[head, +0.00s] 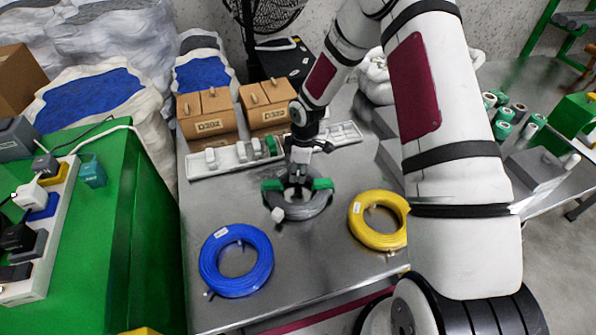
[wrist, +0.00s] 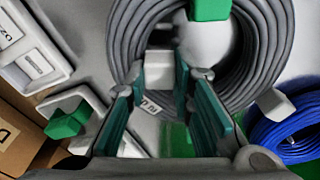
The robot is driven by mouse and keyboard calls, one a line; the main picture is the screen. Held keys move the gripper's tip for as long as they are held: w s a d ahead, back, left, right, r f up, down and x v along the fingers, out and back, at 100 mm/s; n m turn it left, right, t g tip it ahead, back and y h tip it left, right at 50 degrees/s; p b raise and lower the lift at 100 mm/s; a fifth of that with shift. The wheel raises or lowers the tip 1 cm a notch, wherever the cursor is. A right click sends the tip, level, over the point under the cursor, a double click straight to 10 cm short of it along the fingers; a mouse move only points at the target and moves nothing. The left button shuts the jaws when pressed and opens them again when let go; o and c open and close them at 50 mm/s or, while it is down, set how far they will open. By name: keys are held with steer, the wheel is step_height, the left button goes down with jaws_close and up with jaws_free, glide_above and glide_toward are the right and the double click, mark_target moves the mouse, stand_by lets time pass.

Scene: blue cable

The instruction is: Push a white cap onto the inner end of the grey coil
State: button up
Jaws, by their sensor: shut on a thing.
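The grey coil (head: 307,211) lies on the metal table with green bands at its left and right. It fills the upper part of the wrist view (wrist: 262,50). My gripper (head: 297,186) points down over the coil's inner side. In the wrist view its teal fingers (wrist: 168,78) are shut on a white cap (wrist: 160,68) at the coil's inner edge. The coil's inner end is hidden, so I cannot tell whether the cap is on it. Another white cap (wrist: 273,105) sits at the coil's outer side, also visible in the head view (head: 277,214).
A blue coil (head: 236,262) lies front left and a yellow coil (head: 379,220) lies right. White trays (head: 213,169) holding white and green pieces stand behind the grey coil, before two cardboard boxes (head: 207,114). The table between the blue and yellow coils is clear.

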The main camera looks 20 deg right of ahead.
mark_target(298, 173)
steer(key=shift+s+f, duration=0.15)
steer(key=shift+f, duration=0.05)
steer(key=o, duration=0.5)
steer(key=o, duration=0.7)
steer(key=shift+c, duration=0.2)
steer(key=shift+r, duration=0.1)
steer(key=shift+r+p, duration=1.3)
steer(key=shift+r, duration=2.2)
